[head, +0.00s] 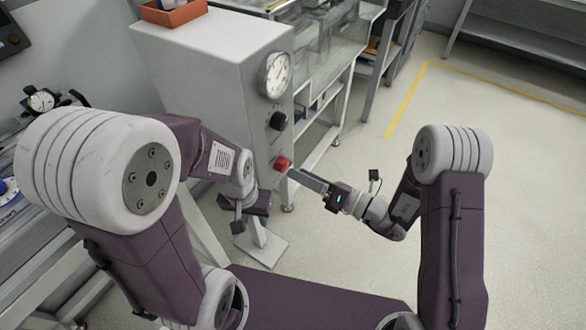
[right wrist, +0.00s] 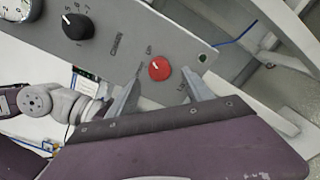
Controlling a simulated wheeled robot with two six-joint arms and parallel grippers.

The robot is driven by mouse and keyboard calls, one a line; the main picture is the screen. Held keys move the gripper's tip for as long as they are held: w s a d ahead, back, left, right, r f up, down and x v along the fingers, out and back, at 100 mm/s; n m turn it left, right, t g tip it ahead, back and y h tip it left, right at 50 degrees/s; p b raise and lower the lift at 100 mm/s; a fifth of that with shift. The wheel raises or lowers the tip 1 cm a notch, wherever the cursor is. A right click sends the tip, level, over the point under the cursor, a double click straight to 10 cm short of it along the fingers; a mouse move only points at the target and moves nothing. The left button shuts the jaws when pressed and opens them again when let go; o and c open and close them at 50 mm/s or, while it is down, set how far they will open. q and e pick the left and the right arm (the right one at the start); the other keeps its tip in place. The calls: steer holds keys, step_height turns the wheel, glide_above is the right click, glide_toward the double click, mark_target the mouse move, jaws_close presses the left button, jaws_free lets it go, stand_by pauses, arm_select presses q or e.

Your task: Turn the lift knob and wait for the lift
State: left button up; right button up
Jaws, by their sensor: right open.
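A red round knob (head: 282,163) with a white pointer line sits low on the front panel of the grey cabinet (head: 266,125). In the right wrist view the red knob (right wrist: 159,69) shows with small printed labels around it, too small to read surely. A black knob (head: 278,121) and a round gauge (head: 275,75) are above it. My right gripper (head: 294,175) is open, its fingers pointing at the panel close to the red knob. In the right wrist view the knob appears between the fingertips; contact cannot be told. My left gripper (head: 252,208) hangs in front of the cabinet, its jaws unclear.
An orange tray (head: 173,12) stands on top of the cabinet. A clear-walled machine (head: 325,45) on a metal frame adjoins it. The floor at the right is open, with a yellow line (head: 408,98).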

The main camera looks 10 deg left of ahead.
steer(key=v, duration=0.5)
steer(key=shift+s+d, duration=0.15)
steer(key=shift+d, duration=0.1)
